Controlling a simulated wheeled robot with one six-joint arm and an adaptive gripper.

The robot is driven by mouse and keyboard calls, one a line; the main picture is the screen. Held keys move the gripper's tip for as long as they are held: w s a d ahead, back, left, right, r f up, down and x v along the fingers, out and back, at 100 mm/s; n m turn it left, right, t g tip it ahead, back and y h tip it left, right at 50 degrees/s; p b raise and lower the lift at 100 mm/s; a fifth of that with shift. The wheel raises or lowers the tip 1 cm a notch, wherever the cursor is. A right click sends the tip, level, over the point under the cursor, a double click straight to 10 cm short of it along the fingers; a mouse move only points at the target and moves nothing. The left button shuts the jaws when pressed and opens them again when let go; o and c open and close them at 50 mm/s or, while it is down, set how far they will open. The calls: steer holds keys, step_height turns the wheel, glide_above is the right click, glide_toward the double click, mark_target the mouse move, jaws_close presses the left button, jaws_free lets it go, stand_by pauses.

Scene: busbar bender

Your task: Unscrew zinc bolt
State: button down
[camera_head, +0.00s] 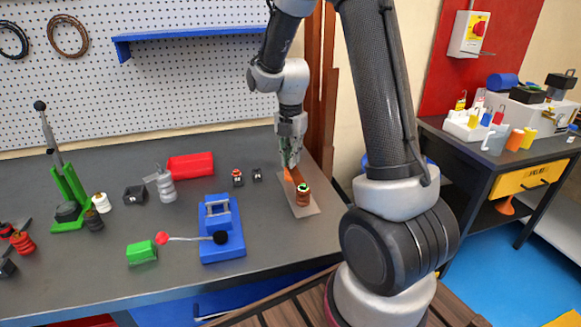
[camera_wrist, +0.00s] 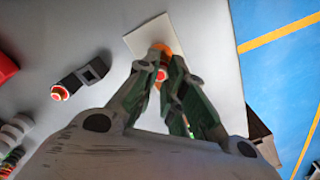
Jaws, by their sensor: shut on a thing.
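My gripper (camera_head: 290,166) points down over a pale plate (camera_head: 312,210) at the table's right end. In the wrist view, my gripper (camera_wrist: 163,72) is shut on a small red-topped piece (camera_wrist: 162,76). An orange part (camera_wrist: 160,50) shows behind and around this piece, above the pale plate (camera_wrist: 143,36). In the head view, an orange-brown cylinder with a green and red top (camera_head: 303,196) stands on the plate, just in front of the fingertips. I cannot tell which of these is the zinc bolt; its threads are not visible.
A green lever press (camera_head: 68,198) stands at far left. The table's right edge is close to the plate.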

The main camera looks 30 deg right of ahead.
steer(key=n, duration=0.5)
steer(key=shift+n, duration=0.4)
steer(key=c, duration=1.7)
jaws_free()
steer(key=m, duration=0.5)
steer(key=shift+m, duration=0.4)
steer(key=shift+m, duration=0.3)
steer(key=m, duration=0.5)
